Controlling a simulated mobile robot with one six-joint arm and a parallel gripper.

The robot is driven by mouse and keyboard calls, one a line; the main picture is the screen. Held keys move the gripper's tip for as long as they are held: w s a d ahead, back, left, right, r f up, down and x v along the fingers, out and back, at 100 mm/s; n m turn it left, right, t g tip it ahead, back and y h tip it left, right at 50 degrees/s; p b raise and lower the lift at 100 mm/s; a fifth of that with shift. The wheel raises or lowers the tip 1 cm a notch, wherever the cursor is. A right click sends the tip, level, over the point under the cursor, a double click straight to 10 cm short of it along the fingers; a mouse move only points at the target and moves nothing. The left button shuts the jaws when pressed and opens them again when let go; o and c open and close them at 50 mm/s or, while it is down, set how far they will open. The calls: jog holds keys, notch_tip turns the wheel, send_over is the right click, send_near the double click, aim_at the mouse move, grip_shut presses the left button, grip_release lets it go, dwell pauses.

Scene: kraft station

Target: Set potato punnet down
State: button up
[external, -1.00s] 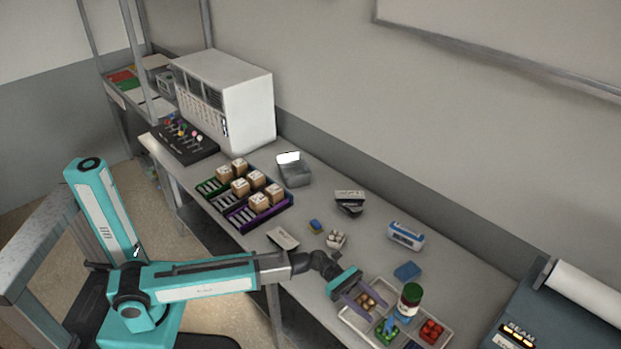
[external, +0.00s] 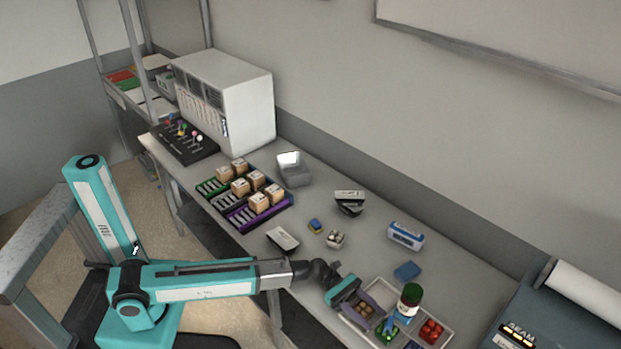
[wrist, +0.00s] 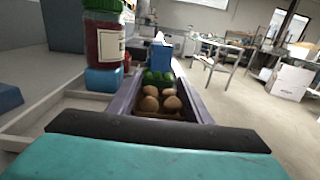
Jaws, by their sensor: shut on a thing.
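The potato punnet (external: 364,308) holds several brown potatoes. It sits between the two purple fingers of my gripper (external: 374,312), which is shut on it, at the left compartment of the white divided tray (external: 448,340). In the wrist view the potatoes (wrist: 160,100) show between the fingers, with a green-filled punnet (wrist: 158,78) just beyond. I cannot tell whether the punnet's underside touches the tray floor.
A jar with a green lid (external: 409,298) stands in the tray on a blue block, close beside my gripper. A punnet of red produce (external: 431,331) is at the tray's right. A blue block (external: 407,271) lies behind the tray.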

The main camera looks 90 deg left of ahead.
aim_at(353, 301)
jog(key=shift+f, duration=0.2)
jog(key=o, duration=1.1)
jog(key=shift+s+a+b, duration=0.15)
jog(key=shift+b, duration=0.15)
jog(key=b+v, duration=0.1)
jog(key=v, duration=0.6)
jog(key=shift+r, duration=4)
jog(key=shift+c, duration=1.1)
